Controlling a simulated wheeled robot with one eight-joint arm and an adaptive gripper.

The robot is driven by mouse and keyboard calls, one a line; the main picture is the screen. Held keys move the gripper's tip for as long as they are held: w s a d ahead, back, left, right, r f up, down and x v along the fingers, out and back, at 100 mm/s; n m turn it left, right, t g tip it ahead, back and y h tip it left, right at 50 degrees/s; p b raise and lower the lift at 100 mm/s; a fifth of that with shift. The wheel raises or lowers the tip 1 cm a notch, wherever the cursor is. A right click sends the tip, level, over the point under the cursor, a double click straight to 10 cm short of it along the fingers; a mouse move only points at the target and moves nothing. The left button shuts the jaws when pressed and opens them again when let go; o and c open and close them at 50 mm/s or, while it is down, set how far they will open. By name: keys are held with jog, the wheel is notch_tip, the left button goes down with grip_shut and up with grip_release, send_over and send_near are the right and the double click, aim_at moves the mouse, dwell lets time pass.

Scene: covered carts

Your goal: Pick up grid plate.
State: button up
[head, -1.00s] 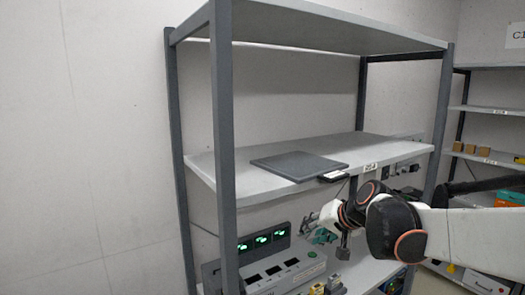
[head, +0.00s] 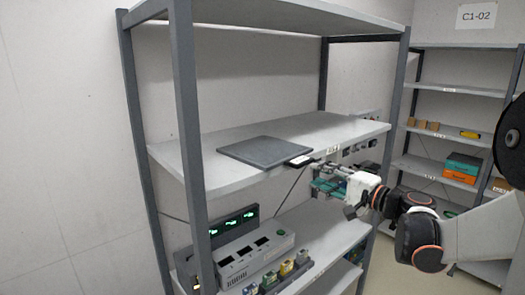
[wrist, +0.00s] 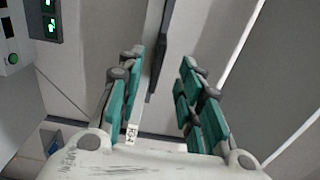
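The grid plate (head: 263,150) is a flat dark grey square lying on the middle shelf (head: 200,176). A small black and white tab (head: 300,160) shows at its front right corner, by the shelf's front edge. My gripper (head: 318,175) is in front of that edge, just right of the tab. In the wrist view my gripper (wrist: 160,92) is open, with its green-padded fingers spread apart. A dark narrow edge (wrist: 158,62) shows beyond and between the fingers; I cannot tell whether it is the plate. I see no clear contact.
A grey upright post (head: 190,130) stands at the shelf's front left. Another rack with boxes (head: 460,168) stands at the right. The middle shelf around the plate is mostly clear.

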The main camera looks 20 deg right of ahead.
aim_at(301, 167)
jog(key=p+x, duration=0.1)
jog(key=x, duration=0.9)
jog(key=shift+w+a, duration=0.1)
grip_shut()
